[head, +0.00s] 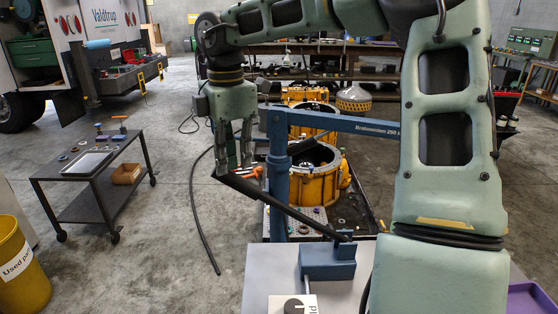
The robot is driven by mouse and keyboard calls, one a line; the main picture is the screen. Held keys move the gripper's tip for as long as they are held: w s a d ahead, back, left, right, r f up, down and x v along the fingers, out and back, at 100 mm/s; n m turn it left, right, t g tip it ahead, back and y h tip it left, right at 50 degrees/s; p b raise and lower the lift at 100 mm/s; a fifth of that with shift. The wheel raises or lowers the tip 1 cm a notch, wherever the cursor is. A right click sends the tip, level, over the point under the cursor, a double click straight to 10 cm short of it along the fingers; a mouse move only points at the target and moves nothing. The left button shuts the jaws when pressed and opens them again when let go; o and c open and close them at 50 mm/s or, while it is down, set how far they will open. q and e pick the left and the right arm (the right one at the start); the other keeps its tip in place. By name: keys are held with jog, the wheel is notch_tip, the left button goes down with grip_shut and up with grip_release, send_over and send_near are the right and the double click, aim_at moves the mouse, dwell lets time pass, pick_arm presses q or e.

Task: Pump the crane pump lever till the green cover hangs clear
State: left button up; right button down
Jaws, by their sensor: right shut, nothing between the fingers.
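The blue crane (280,185) stands in front of me, its boom (340,122) running right until my right arm covers it. The black pump lever (290,211) slopes up leftward from the blue pump block (328,262). My right gripper (232,170) points down at the lever's raised left end. Its fingers are shut with nothing between them; the tips are at or just above the lever, and I cannot tell whether they touch. I cannot make out the green cover; my right arm hides part of the scene. My left gripper is not in view.
An open yellow housing (318,184) stands behind the crane post. A purple tray (530,298) is at lower right.

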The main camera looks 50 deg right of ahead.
pick_arm(q)
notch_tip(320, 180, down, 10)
jog(key=b, duration=0.9)
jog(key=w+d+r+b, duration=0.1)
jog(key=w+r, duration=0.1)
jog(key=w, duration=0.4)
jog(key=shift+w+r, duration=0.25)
pick_arm(e)
jog(key=w+a+f, duration=0.2)
jog(key=f, duration=0.7)
jog(key=w+a+f, duration=0.2)
jog(key=w+f, duration=0.1)
jog(key=f, duration=0.6)
jog(key=shift+f, duration=0.3)
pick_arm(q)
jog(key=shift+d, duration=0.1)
pick_arm(e)
jog(key=shift+a, duration=0.1)
